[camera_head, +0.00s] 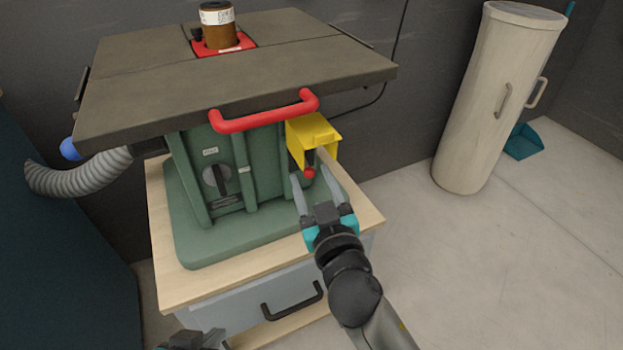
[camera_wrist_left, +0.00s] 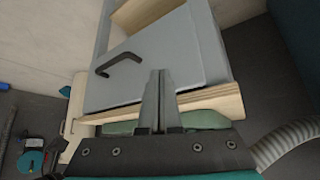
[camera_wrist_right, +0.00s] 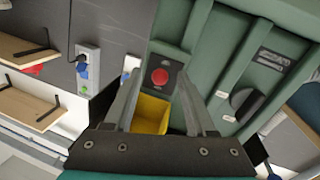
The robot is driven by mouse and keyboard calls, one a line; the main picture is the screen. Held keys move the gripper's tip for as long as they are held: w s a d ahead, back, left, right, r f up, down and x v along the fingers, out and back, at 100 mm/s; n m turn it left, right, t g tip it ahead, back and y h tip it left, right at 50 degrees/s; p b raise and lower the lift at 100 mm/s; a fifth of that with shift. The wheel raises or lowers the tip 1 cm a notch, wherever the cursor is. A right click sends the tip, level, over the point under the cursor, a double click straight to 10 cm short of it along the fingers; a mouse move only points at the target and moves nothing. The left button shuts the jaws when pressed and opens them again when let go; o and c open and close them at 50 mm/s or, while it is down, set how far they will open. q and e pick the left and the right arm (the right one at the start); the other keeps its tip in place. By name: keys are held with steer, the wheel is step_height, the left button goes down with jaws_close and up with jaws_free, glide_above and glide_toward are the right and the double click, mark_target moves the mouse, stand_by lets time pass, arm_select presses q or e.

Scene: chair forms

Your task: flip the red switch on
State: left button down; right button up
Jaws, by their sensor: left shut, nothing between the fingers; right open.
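The red switch (camera_head: 309,172) is a small round red knob below the yellow cover (camera_head: 312,130) on the front of the green machine (camera_head: 180,185). In the right wrist view the red switch (camera_wrist_right: 160,76) sits on a dark plate beside the yellow cover (camera_wrist_right: 153,112). My right gripper (camera_head: 311,165) is open and empty. Its fingers are spread on either side of the switch; contact cannot be told. My left gripper (camera_wrist_left: 160,78) is shut and empty, over the cabinet front. Only a bit of the left arm shows at the head view's bottom edge.
A red handle (camera_head: 265,115) and the dark tabletop (camera_head: 250,75) overhang the switch area. A black rotary knob (camera_head: 216,180) is to the left. The wooden cabinet (camera_head: 160,245) supports the machine. A beige cylinder (camera_head: 495,100) stands right; floor between is clear.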

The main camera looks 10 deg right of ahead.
steer(key=shift+w, duration=0.4)
jaws_close()
stand_by(0.4)
